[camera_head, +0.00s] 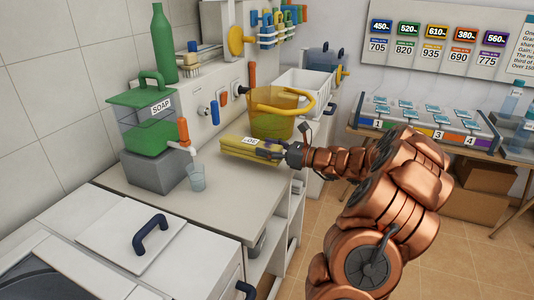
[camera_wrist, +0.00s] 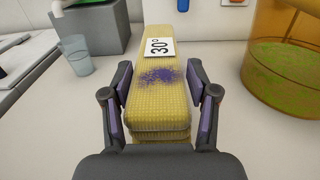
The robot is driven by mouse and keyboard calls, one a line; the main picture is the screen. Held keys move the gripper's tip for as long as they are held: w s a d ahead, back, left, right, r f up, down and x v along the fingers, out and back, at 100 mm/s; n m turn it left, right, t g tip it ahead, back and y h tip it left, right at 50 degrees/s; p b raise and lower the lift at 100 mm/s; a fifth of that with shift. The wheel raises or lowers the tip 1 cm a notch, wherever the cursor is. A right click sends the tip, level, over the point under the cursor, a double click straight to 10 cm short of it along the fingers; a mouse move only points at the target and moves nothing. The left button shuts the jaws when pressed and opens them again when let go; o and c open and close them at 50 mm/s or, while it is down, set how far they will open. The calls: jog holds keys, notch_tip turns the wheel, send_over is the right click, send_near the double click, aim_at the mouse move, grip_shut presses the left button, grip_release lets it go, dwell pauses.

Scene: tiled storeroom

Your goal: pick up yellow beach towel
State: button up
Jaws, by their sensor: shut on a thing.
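The yellow beach towel (camera_head: 240,147) is folded into a long stack on the white counter, in front of the yellow bucket. In the wrist view the towel (camera_wrist: 160,85) lies lengthwise between my gripper's fingers, with a "30°" tag and a purple stain on top. My gripper (camera_head: 278,152) reaches it from the right in the head view. In the wrist view my gripper (camera_wrist: 160,105) has a purple-padded finger on each side of the towel's near end and is shut on it. Whether the towel is lifted off the counter is not clear.
A yellow bucket (camera_head: 272,122) stands close behind the towel. A glass (camera_head: 196,177) and a green soap dispenser (camera_head: 146,119) on a grey block (camera_head: 156,174) are to the left. The counter (camera_head: 225,205) is clear in front.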

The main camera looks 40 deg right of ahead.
jog(key=s+a, duration=0.3)
jog(key=s, duration=0.4)
jog(key=s+a+r+b, duration=0.1)
jog(key=s+a, duration=0.2)
jog(key=s, duration=0.4)
jog(key=shift+a+r, duration=0.2)
jog(key=shift+r, duration=0.05)
